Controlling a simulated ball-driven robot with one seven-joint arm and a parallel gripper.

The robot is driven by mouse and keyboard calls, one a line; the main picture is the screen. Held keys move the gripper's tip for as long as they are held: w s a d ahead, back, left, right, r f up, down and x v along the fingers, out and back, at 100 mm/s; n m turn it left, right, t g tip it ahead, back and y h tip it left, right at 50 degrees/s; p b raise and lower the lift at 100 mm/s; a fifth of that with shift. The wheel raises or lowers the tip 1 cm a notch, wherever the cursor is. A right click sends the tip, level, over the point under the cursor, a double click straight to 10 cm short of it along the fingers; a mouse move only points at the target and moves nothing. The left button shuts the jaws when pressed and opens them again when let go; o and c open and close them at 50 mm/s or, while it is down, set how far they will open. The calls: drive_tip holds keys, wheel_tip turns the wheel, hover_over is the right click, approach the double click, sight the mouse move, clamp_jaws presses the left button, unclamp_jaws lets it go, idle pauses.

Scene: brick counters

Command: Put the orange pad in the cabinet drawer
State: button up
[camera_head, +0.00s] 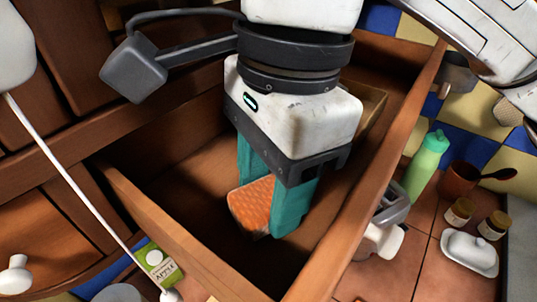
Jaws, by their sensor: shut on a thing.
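The orange pad (250,204) is a textured orange piece with a pale edge. It sits between the teal fingers of my gripper (270,203), which are shut on it. My gripper points down into the open wooden cabinet drawer (160,228), and the pad is inside the outline of the drawer walls. I cannot tell whether the pad touches the drawer bottom. The fingers hide part of the pad, and my wrist hides part of the drawer's back.
Right of the drawer, a tiled counter holds a green bottle (427,163), a brown pot (458,180), small jars and a white butter dish (470,252). A green apple carton (158,264) is at lower left. The drawer's near left is empty.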

drive_tip(key=shift+f, duration=0.1)
drive_tip(key=o, duration=1)
drive_tip(key=shift+r, duration=0.2)
wheel_tip(320, 180, up, 12)
drive_tip(key=d+b, duration=0.1)
drive_tip(key=shift+w+b, duration=0.3)
drive_tip(key=shift+b, duration=0.1)
drive_tip(key=shift+d, duration=0.1)
